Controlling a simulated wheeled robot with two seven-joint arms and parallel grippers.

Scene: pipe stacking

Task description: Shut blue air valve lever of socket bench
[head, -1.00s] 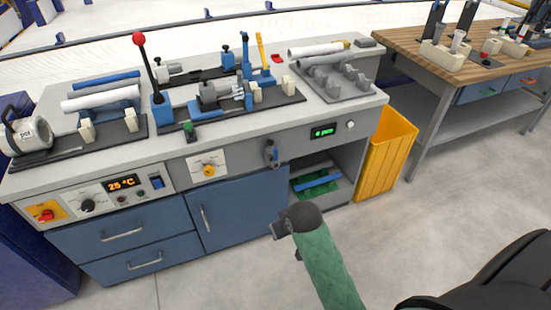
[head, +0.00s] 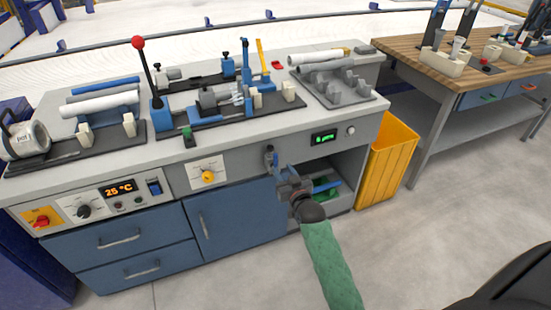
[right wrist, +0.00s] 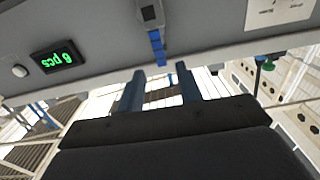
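The air valve (head: 268,155) is mounted on the front panel of the socket bench, right of the yellow knob. Its blue lever (head: 275,161) hangs down from the valve body. In the right wrist view the blue lever (right wrist: 157,48) points from the valve body (right wrist: 150,12) toward my gripper. My right gripper (head: 284,180) is just below the lever in the head view. Its two fingers (right wrist: 160,70) are apart and empty in the right wrist view. The lever's end lies in line with the gap between the fingertips; contact cannot be told. My left gripper is not in view.
A green counter display (head: 324,137) is right of the valve. Below is an open shelf with a green and blue bin (head: 326,186). Blue cabinet doors (head: 237,215) lie left of my gripper. A yellow bin (head: 388,165) stands at the bench's right end. Floor in front is clear.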

